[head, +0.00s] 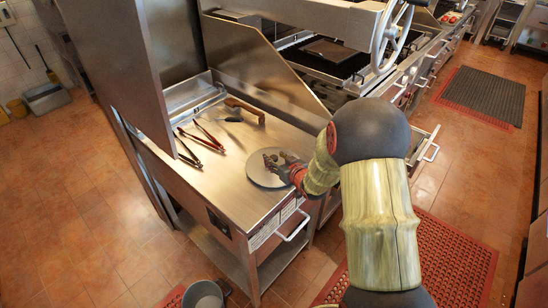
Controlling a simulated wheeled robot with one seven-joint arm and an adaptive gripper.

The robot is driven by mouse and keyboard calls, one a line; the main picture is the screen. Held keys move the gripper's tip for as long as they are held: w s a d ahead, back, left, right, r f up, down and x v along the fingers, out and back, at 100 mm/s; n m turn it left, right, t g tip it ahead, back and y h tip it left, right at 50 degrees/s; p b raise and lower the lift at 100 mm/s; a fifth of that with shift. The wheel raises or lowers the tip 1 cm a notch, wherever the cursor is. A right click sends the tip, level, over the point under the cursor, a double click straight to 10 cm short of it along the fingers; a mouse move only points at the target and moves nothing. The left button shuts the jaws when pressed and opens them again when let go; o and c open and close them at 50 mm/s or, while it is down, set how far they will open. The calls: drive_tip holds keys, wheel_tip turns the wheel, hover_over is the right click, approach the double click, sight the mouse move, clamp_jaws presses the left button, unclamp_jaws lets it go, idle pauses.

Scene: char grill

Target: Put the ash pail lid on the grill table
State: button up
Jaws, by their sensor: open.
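The ash pail lid (258,177) looks like a flat grey disc lying on the steel grill table (225,198), near its front right part. My gripper (275,163) is open and sits over the right side of the lid, partly covering it. Whether the fingers touch the lid is too small to tell. A grey pail (203,296) stands on the floor at the bottom edge of the view, partly cut off.
Tongs with red handles (206,138) and a wooden-handled tool (245,109) lie behind the lid on the table. A tall steel panel (120,70) rises at the left. The grill with a handwheel (391,32) stands at the back right.

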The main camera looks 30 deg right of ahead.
drive_tip(key=d+p+v, duration=0.1)
drive_tip(key=p+v, duration=0.1)
drive_tip(key=v, duration=0.8)
drive_tip(key=s+a+r+g+h, duration=0.1)
drive_tip(key=s+a+r+g, duration=0.15)
drive_tip(key=r, duration=0.35)
drive_tip(key=s+a+r+g+h, duration=0.1)
drive_tip(key=s+a+r, duration=0.2)
drive_tip(key=r, duration=0.3)
drive_tip(key=s+a+r+g+y, duration=0.1)
drive_tip(key=s+a+r+g, duration=0.1)
drive_tip(key=s+a, duration=0.5)
drive_tip(key=s+a+r+g+y, duration=0.1)
drive_tip(key=s+a+r, duration=0.3)
drive_tip(key=s, duration=1)
drive_tip(key=a+g, duration=0.1)
drive_tip(key=a, duration=0.2)
drive_tip(key=shift+s+a+r+n+y, duration=0.2)
drive_tip(key=shift+a+n+y, duration=0.1)
drive_tip(key=shift+a+y, duration=0.1)
drive_tip(key=shift+d, duration=0.1)
drive_tip(key=shift+c, duration=0.7)
